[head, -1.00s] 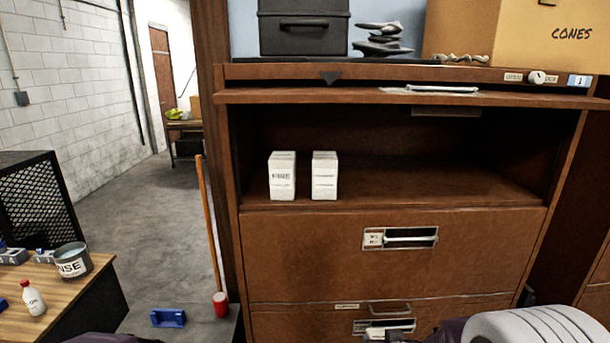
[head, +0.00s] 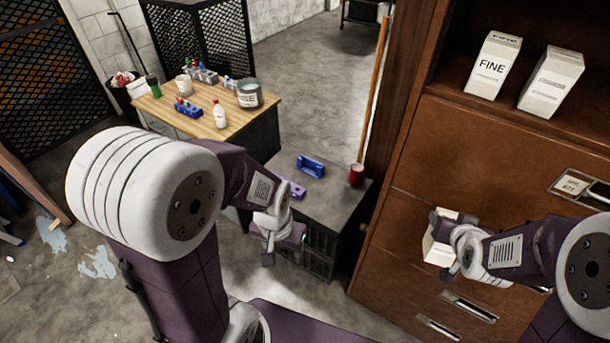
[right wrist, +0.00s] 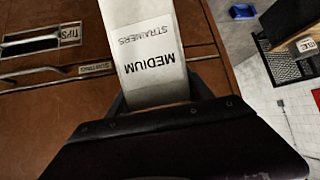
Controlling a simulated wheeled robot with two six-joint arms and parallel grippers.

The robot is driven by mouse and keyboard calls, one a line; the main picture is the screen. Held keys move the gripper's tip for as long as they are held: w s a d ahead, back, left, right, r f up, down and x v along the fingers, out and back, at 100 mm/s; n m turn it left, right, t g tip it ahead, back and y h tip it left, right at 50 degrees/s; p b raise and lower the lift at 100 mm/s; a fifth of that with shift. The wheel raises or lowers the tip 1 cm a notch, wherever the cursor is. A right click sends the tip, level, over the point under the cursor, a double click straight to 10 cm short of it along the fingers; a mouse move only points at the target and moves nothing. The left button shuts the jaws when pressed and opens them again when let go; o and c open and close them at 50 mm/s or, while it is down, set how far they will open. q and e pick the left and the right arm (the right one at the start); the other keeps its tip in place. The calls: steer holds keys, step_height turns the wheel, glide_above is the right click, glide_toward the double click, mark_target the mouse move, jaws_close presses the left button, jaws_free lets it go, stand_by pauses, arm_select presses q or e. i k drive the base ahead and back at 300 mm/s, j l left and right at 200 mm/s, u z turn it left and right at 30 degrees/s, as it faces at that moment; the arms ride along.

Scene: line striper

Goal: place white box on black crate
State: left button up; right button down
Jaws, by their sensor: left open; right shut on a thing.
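A white box (head: 437,249) is held in my right gripper (head: 450,236), in front of the brown cabinet. In the right wrist view the white box (right wrist: 143,45) reads MEDIUM STRAINERS, and the jaws close on its near end. The black crate (head: 318,262) stands on the floor left of the cabinet, apart from the held box. Its dark top bears a blue holder (head: 311,166), a purple-blue piece and a red cup-like thing (head: 356,175). My left gripper (head: 277,246) is open and empty, in front of the crate, hiding part of it.
Two more white boxes, one marked FINE (head: 493,66) and another (head: 551,82), stand in the open cabinet (head: 425,150) shelf. A wooden table (head: 180,122) with bottles and a can is behind the crate. An orange pole (head: 376,85) rises beside the cabinet.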

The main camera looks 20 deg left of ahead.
mark_target(334, 204)
steer(key=i+j+u, duration=0.15)
steer(key=u, duration=0.25)
steer(key=i+j+u, duration=0.15)
steer(key=u, duration=0.25)
steer(key=i+u, duration=0.25)
steer(key=u, duration=0.15)
